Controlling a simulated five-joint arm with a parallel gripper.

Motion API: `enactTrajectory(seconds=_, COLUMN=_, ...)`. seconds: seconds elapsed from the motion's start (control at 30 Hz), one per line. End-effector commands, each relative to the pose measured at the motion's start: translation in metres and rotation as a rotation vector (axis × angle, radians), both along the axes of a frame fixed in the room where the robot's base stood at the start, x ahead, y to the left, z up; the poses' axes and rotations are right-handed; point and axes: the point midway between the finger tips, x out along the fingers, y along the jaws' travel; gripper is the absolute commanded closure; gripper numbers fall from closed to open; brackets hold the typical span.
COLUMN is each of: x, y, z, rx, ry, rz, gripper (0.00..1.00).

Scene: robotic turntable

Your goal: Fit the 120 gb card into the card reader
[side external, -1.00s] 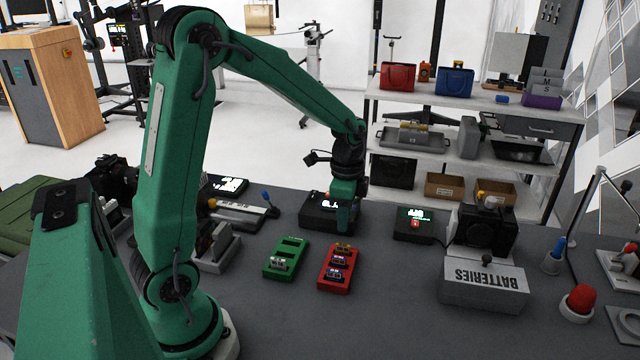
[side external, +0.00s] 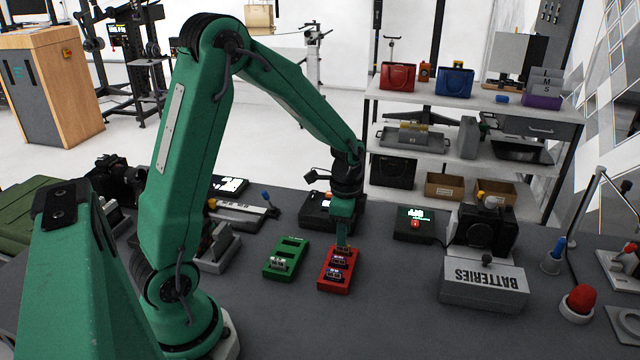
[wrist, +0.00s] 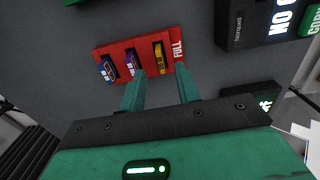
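A red tray (side external: 336,285) marked FULL holds a blue card (wrist: 107,69), a purple card (wrist: 132,63) and a yellow card (wrist: 160,57) in its slots; their capacities are too small to read. My gripper (wrist: 161,72) is open, with its fingertips low on either side of the yellow card, at the tray's far end in the side view (side external: 343,246). A black device (wrist: 236,28) with a lit screen starting "NO" stands behind the tray and also shows in the side view (side external: 312,219). It looks like the card reader, but its label is unclear.
A green tray (side external: 284,261) with a card stands left of the red one. A second black device (side external: 413,232) with a lit screen stands to the right.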

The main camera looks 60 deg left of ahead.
Motion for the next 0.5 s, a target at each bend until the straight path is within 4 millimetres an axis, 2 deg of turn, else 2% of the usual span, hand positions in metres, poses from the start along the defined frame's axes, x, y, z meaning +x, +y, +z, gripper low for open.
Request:
enactTrajectory(seconds=0.2, x=0.000, y=0.001, z=-0.025, rx=-0.001, ry=0.004, rz=0.000, gripper=0.67)
enactTrajectory(seconds=0.5, x=0.000, y=0.001, z=-0.034, rx=0.000, ry=0.001, rz=0.000, gripper=0.67)
